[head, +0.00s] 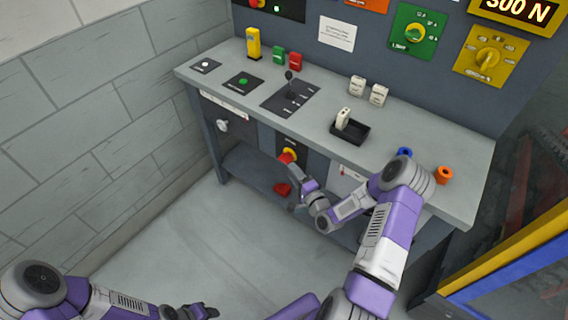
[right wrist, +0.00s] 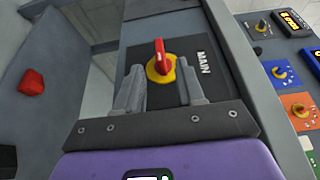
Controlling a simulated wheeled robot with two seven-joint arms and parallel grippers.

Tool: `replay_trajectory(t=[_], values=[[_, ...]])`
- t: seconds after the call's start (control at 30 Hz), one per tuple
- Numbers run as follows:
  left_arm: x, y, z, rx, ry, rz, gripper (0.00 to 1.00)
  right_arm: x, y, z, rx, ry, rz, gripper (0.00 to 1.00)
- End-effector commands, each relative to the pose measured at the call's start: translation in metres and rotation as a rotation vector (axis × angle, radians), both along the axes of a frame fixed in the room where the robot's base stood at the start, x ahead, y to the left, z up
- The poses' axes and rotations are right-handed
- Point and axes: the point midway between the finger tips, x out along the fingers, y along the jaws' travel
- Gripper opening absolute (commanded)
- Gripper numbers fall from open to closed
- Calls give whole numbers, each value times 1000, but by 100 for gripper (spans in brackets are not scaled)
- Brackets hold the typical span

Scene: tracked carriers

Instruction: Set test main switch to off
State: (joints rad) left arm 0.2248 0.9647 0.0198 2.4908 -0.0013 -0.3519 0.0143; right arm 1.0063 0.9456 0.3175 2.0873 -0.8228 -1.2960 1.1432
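The main switch (head: 290,153) is a red handle on a yellow disc, on a black plate on the front of the workbench. In the right wrist view the main switch (right wrist: 161,66) stands beside the word MAIN, its red handle lying roughly parallel to that word. My right gripper (head: 297,177) is close in front of the switch. In the wrist view its fingers (right wrist: 161,80) are apart, one on each side of the yellow disc, with no visible grip on the handle. My left gripper (head: 204,312) is low at the bottom left, away from the bench; its opening is unclear.
The bench top (head: 225,105) carries a lever (head: 290,85), a black tray (head: 350,132) with a white block, and blue (head: 404,152) and orange (head: 443,175) rings. A red object (head: 282,189) lies below the switch. Rotary dials (head: 413,30) are on the back panel. The floor left is clear.

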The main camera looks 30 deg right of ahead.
Motion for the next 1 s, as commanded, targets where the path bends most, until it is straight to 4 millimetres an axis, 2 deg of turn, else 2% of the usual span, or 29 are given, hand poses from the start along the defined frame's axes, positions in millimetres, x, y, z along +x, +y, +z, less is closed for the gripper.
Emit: replay_trajectory(t=[0.4, 0.53, 0.8, 0.87, 1.0], values=[[0, 0, -18, 0, -1, 0, 43, 61, 0, -1, -1, -2, 1, 38], [0, 0, -19, 0, -1, 0, 43, 69, 1, 0, 0, 0, 1, 38], [0, 0, -19, 0, -1, 0, 43, 70, 1, 1, 1, 1, 1, 38], [0, 0, -19, 0, -1, 0, 43, 70, 1, 1, 0, 1, 1, 31], [0, 0, -19, 0, -1, 0, 43, 70, 1, 1, 0, 1, 1, 9]])
